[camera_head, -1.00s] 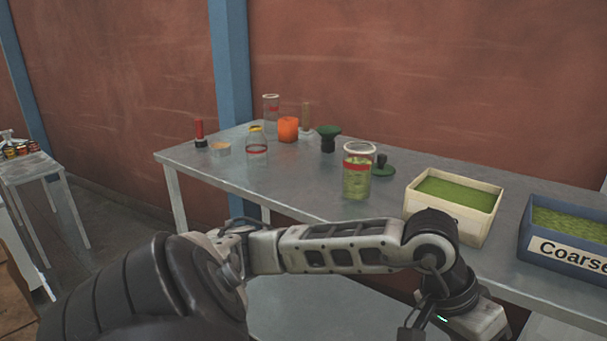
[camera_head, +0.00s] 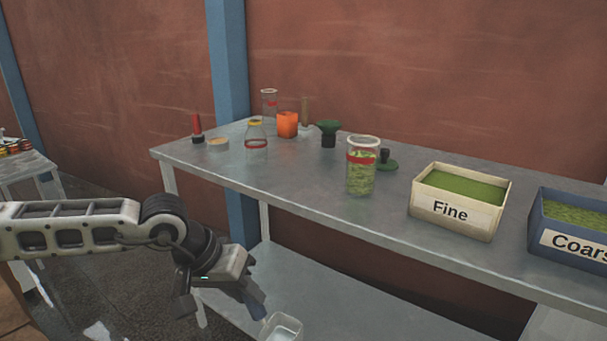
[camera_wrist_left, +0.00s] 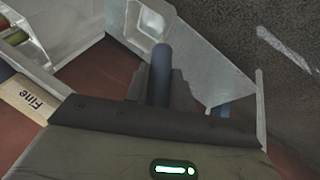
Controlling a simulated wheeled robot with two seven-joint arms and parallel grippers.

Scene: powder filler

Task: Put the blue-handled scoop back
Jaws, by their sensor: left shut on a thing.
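My left gripper (camera_head: 250,292) is in front of the table's left part, below the level of the tabletop. It is shut on the blue-handled scoop, whose pale scoop head (camera_head: 283,328) shows at the bottom edge of the head view. In the left wrist view the dark blue handle (camera_wrist_left: 161,58) stands up between the fingers (camera_wrist_left: 155,88). Most of the handle is hidden by the gripper in the head view. My right gripper is not in view.
The front left tabletop is clear.

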